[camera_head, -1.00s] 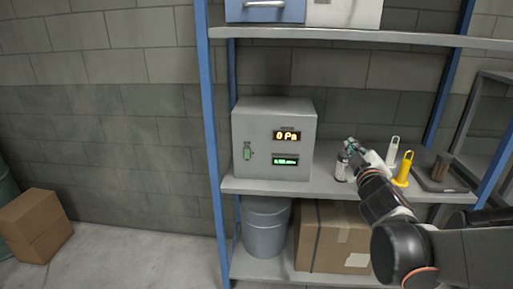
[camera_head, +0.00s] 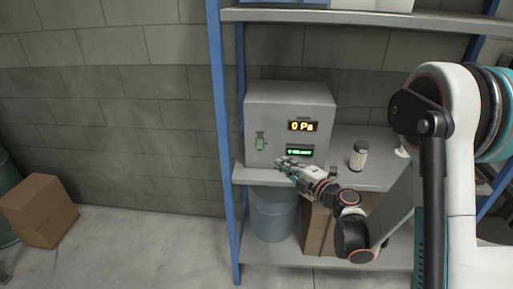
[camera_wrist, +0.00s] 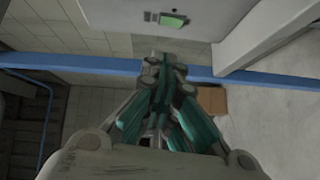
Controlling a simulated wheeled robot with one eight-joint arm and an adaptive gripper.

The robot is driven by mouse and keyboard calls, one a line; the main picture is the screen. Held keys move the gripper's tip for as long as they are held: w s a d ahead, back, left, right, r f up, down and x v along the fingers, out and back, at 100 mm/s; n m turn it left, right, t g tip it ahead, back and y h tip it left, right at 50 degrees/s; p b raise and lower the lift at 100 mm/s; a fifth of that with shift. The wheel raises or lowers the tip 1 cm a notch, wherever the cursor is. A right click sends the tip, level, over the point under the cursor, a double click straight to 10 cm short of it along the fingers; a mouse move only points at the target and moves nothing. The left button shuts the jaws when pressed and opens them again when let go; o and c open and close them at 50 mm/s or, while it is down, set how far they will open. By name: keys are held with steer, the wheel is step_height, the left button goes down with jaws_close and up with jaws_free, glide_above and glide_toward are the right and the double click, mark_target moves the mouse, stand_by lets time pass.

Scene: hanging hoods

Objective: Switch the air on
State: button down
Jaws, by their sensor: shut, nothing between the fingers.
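A grey control box (camera_head: 288,102) stands on the shelf in the head view. Its upper display (camera_head: 303,126) reads "0 Pa" in orange, and a lower display (camera_head: 300,150) glows green with text too small to read. A small green switch (camera_head: 260,143) sits on the left of its front face. The switch also shows in the wrist view (camera_wrist: 172,20), near the top, with the box's pale front around it. My gripper (camera_head: 281,163) is shut and empty, in front of the box's lower front, below and right of the switch and apart from it.
A small white bottle with a dark cap (camera_head: 358,156) stands on the shelf right of the box. A blue upright (camera_head: 221,150) bounds the shelf at left. A bucket (camera_head: 272,215) and cardboard box (camera_head: 318,232) are below. My arm hides the shelf's right part.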

mark_target(260, 144)
steer(key=shift+s+a+f+n+g, duration=0.1)
steer(key=shift+a+f+n+g, duration=0.2)
steer(key=shift+f, duration=0.3)
steer(key=shift+a+f+n+g, duration=0.2)
steer(key=shift+a+f, duration=0.2)
steer(key=shift+f, duration=0.15)
steer(key=w+d+x, duration=0.1)
steer(key=d+x, duration=0.1)
steer(key=x, duration=1.1)
steer(key=shift+w, duration=0.35)
steer(key=shift+r, duration=0.1)
